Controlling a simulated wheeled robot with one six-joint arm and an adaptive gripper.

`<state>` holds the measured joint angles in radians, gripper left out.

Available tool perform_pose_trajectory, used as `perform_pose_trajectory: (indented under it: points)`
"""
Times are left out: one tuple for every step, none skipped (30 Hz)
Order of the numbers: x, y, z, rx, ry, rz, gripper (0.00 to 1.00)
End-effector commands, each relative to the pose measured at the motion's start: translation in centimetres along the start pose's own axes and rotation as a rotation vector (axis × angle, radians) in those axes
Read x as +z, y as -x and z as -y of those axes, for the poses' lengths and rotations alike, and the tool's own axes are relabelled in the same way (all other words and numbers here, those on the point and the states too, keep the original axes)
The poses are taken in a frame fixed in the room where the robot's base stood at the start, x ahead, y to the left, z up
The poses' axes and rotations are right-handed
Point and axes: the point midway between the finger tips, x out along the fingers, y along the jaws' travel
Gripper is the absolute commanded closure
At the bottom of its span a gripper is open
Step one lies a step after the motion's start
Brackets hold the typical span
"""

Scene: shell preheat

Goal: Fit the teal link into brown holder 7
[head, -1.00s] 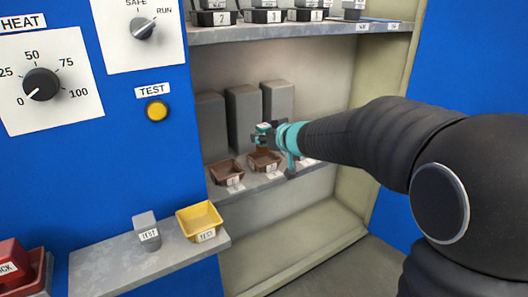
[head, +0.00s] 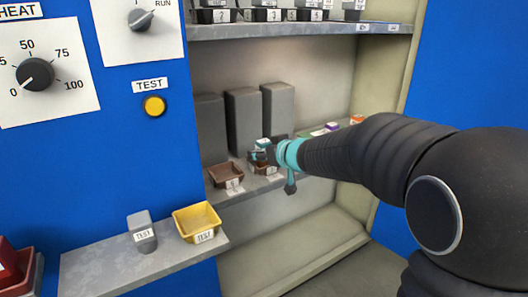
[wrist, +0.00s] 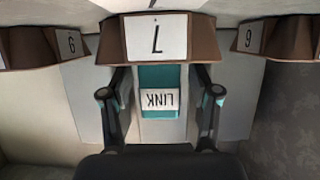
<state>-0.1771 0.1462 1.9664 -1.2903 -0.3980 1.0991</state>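The teal link (wrist: 158,77) stands between my two fingers in the wrist view, its LINK label upside down. Brown holder 7 (wrist: 199,42) is just beyond it, and its front wall hides the link's far end. The link seems to reach down behind that wall; how deep it sits is hidden. In the head view my gripper (head: 260,154) is low over a brown holder (head: 257,166) on the middle shelf.
Neighbouring brown holders stand at the left (wrist: 32,48) and right (wrist: 283,38) in the wrist view. Tall grey blocks (head: 243,120) stand behind the holders. A yellow TEST tray (head: 197,222) and a grey TEST block (head: 141,231) are on the lower left ledge.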

Motion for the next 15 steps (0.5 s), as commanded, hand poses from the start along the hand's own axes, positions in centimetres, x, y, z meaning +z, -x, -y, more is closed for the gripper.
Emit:
perform_pose_trajectory:
  points:
    - [0.0, 0.0, 0.0, 0.000, 0.000, 0.000, 0.38]
    - [0.0, 0.0, 0.0, 0.000, 0.000, 0.000, 0.38]
    - [0.0, 0.0, 0.0, 0.000, 0.000, 0.000, 0.38]
    - [0.0, 0.0, 0.0, 0.000, 0.000, 0.000, 0.38]
    - [0.0, 0.0, 0.0, 0.000, 0.000, 0.000, 0.38]
    - [-0.1, 0.0, 0.0, 0.000, 0.000, -0.001, 0.38]
    - [-0.1, 0.1, 0.0, 0.000, 0.000, -0.001, 0.38]
    - [-0.3, 0.1, 0.0, 0.000, 0.000, -0.001, 0.38]
    - [-0.5, 0.2, 0.0, 0.000, 0.000, -0.002, 0.38]
    - [-0.8, 0.3, 0.0, 0.001, 0.001, -0.002, 0.38]
    - [-1.0, 0.6, 0.0, 0.001, 0.001, -0.002, 0.38]
    - [-0.9, 1.1, 0.0, 0.001, 0.001, -0.001, 0.38]
    - [-1.0, 1.6, 0.0, 0.001, 0.000, -0.001, 0.38]
    - [-1.0, 2.1, 0.0, 0.001, 0.000, -0.002, 0.38]
    - [-1.1, 2.9, 0.0, 0.001, 0.000, -0.002, 0.38]
